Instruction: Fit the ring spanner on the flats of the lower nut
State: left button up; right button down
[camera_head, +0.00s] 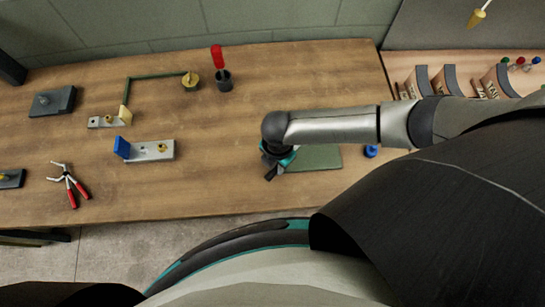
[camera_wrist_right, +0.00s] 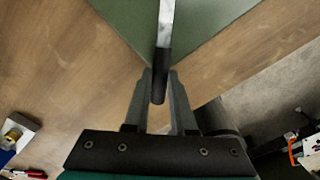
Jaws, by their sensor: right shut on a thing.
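My right gripper (camera_head: 272,165) is over the table, beside the left end of the green mat (camera_head: 320,158). In the right wrist view its fingers (camera_wrist_right: 160,85) are shut on the black handle of a tool with a flat silver shank (camera_wrist_right: 166,22), which looks like the ring spanner. The shank runs out of the top of that view, so its ring end is hidden. A brass nut (camera_head: 162,148) sits on a grey plate (camera_head: 148,152) with a blue block, left of the gripper and apart from it. Another brass piece (camera_head: 108,120) is on a plate behind it. I cannot tell which is the lower nut.
A red-handled tool (camera_head: 217,57) stands in a dark cup (camera_head: 224,80) at the back. Red-handled pliers (camera_head: 70,186) lie at the left. A dark block (camera_head: 52,102) is at the far left. The table between plate and gripper is clear.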

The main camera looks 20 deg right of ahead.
jog(key=shift+w+a+m, duration=0.25)
jog(key=shift+m, duration=0.05)
dwell(0.5)
dwell(0.6)
jog(key=c, duration=0.7)
grip_release()
notch_tip(320, 180, up, 3)
jog(key=p, duration=0.3)
jog(key=shift+r, duration=1)
